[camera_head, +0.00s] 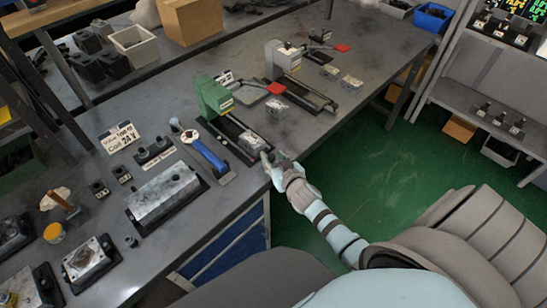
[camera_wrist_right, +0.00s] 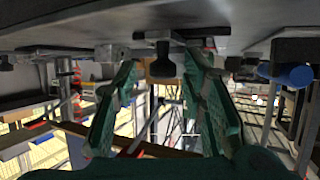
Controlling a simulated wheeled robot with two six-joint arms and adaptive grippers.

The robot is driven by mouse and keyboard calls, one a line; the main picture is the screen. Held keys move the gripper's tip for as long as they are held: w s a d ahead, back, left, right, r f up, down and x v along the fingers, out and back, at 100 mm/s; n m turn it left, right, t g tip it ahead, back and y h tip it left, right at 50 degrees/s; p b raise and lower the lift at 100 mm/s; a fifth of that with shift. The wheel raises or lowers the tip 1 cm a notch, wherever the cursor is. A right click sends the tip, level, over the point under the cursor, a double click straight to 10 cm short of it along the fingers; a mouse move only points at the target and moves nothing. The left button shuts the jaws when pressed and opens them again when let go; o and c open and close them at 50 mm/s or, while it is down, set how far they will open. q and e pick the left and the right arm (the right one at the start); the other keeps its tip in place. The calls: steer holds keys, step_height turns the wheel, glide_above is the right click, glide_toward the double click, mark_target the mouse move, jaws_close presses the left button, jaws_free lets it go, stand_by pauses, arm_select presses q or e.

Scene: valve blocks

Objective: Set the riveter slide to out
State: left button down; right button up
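A green bench machine (camera_head: 214,97) stands on a dark base rail near the bench's front edge. A grey metal block (camera_head: 252,143) sits on the front end of that rail; I take it for the riveter slide, but no label confirms this. My right gripper (camera_head: 272,158) is at the bench edge, just in front of the block. In the right wrist view the right gripper (camera_wrist_right: 160,95) has its fingers spread, with a dark block-shaped part (camera_wrist_right: 162,62) showing beyond and between them. I cannot tell whether they touch. My left gripper is not in view.
A blue-handled tool (camera_head: 208,153) lies left of the rail. A long metal block (camera_head: 167,197) is nearer the front left. A grey machine (camera_head: 283,57) with a red-tipped lever stands farther back. Green floor (camera_head: 400,150) is free right of the bench (camera_head: 375,40).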

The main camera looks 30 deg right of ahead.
steer(key=shift+r, duration=0.1)
steer(key=v, duration=1.2)
steer(key=s+f+n+g, duration=0.1)
steer(key=s+f+g, duration=0.1)
steer(key=s+f, duration=0.35)
steer(key=s+f+n+g, duration=0.1)
steer(key=s+f+g, duration=0.15)
steer(key=f, duration=0.65)
steer(key=s+f+n+g, duration=0.1)
steer(key=s+f, duration=0.4)
steer(key=f, duration=0.2)
steer(key=s+a+f+g, duration=0.1)
steer(key=s+f+g, duration=0.2)
steer(key=s+f, duration=0.3)
steer(key=s+a+f+g+y, duration=0.1)
steer(key=s+f+g, duration=0.2)
steer(key=s, duration=1.1)
step_height(320, 180, down, 3)
steer(key=shift+s+f+m+y, duration=0.25)
steer(key=shift+s+m+y, duration=0.05)
